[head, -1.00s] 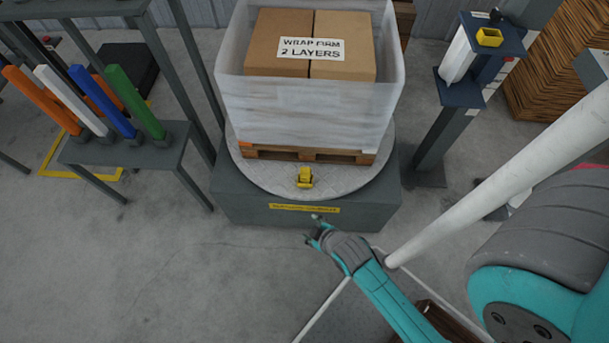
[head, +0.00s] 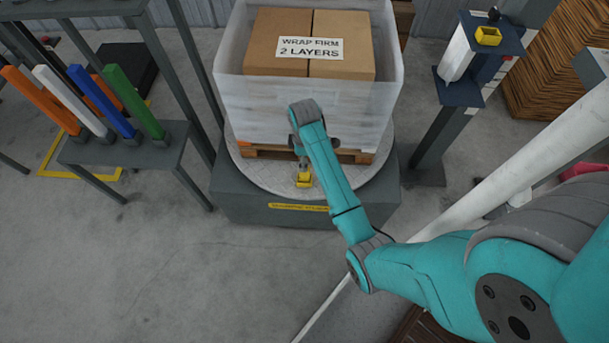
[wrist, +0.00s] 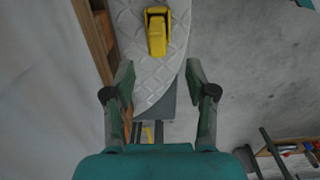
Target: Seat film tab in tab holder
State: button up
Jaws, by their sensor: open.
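A small yellow piece (head: 304,181), which looks like the film tab, sits on the front edge of the round turntable (head: 258,176). It also shows in the wrist view (wrist: 157,32), beyond my fingertips and roughly between their lines. My gripper (wrist: 159,76) is open and empty, with its two fingers spread wide. In the head view my gripper (head: 302,160) is just above and behind the yellow piece, partly hidden by my arm; I cannot tell whether they touch. A yellow open-topped box (head: 488,36), which looks like the tab holder, stands on the dark post at the right.
A wrapped pallet load of cartons (head: 310,45) stands on the turntable close behind my gripper. A white film roll (head: 459,60) hangs on the post. A rack of coloured bars (head: 115,150) stands at the left. The floor in front is clear.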

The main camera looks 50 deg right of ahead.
aim_at(305, 175)
jog(key=f, duration=1)
jog(key=shift+w+d+f, duration=0.1)
jog(key=shift+d+f, duration=0.1)
jog(key=shift+f, duration=0.1)
grip_shut()
